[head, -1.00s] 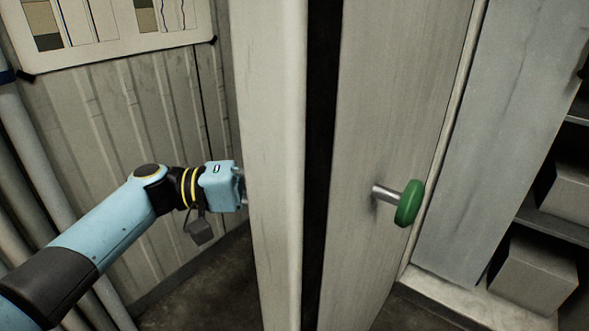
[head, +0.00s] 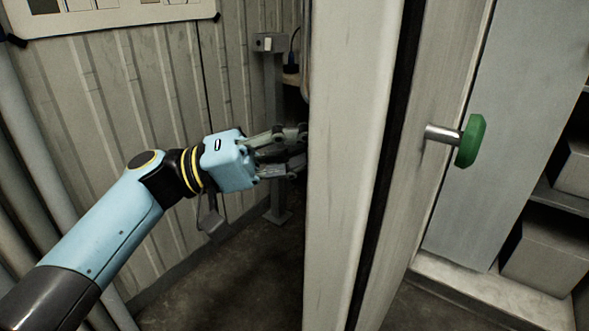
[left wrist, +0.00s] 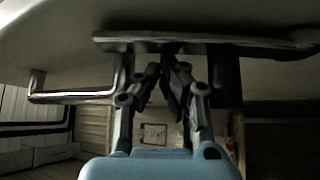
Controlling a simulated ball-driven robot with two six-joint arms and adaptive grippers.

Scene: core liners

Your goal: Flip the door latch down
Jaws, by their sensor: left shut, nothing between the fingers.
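The grey door (head: 345,200) stands edge-on in the middle of the head view. A green knob (head: 470,141) on a metal shaft sticks out of its right face. My left gripper (head: 303,150) is on the door's left side, shut and empty, its fingertips at or partly behind the door edge. In the left wrist view, a dark flat bar (left wrist: 270,48), perhaps the latch, runs across the door face. The shut fingers (left wrist: 170,78) reach up to the bar; I cannot tell if they touch it. My right gripper is not in view.
A bent chrome handle (left wrist: 75,97) is left of the fingers in the left wrist view. A corrugated wall (head: 90,120) stands behind my left arm, and a post (head: 275,150) stands beyond the gripper. Shelves with grey boxes (head: 545,245) are at the right.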

